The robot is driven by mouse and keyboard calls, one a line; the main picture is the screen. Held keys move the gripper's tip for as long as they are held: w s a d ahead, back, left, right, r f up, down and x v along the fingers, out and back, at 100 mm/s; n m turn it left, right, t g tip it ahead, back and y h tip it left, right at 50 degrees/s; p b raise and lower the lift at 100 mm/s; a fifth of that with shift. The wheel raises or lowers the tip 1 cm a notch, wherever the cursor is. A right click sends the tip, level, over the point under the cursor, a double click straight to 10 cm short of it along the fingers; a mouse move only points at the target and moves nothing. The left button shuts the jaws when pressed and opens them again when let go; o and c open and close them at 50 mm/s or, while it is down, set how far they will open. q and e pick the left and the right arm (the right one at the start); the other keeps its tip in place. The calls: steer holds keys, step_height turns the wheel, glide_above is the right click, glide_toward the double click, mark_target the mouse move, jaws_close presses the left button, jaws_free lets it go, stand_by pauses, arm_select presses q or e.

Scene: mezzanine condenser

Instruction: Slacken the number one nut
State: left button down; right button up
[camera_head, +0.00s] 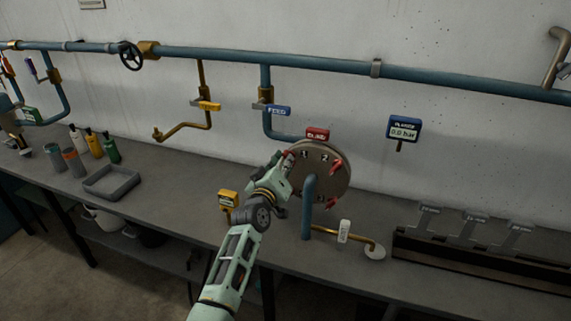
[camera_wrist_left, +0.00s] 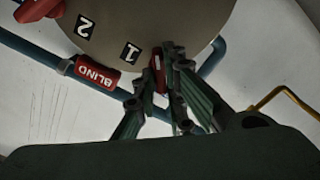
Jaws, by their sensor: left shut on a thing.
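A round grey-brown blind flange (camera_head: 322,172) stands above the bench with red nuts around its face. A red BLIND tag (camera_head: 317,134) is at its top; this tag also shows in the left wrist view (camera_wrist_left: 97,72). In the left wrist view the flange (camera_wrist_left: 150,20) carries labels 1 and 2. My left gripper (camera_head: 287,158) is at the flange's left side. Its fingers (camera_wrist_left: 160,80) are shut on the red number one nut (camera_wrist_left: 157,64) beside label 1, partly hidden by the fingers. Another red nut (camera_head: 335,167) sits on the flange's right side. My right gripper is not in view.
A blue pipe (camera_head: 309,205) rises in front of the flange. A FEED tag (camera_head: 278,110) hangs on the pipework behind, and a gauge (camera_head: 404,129) reads 0.0 bar. A grey tray (camera_head: 110,182) and bottles (camera_head: 93,143) are at left.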

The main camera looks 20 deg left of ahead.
arm_select(q)
steer(key=shift+f+n, duration=0.1)
steer(key=shift+n, duration=1.4)
steer(key=c, duration=1.8)
jaws_free()
steer(key=s, duration=1.2)
steer(key=shift+a, duration=0.2)
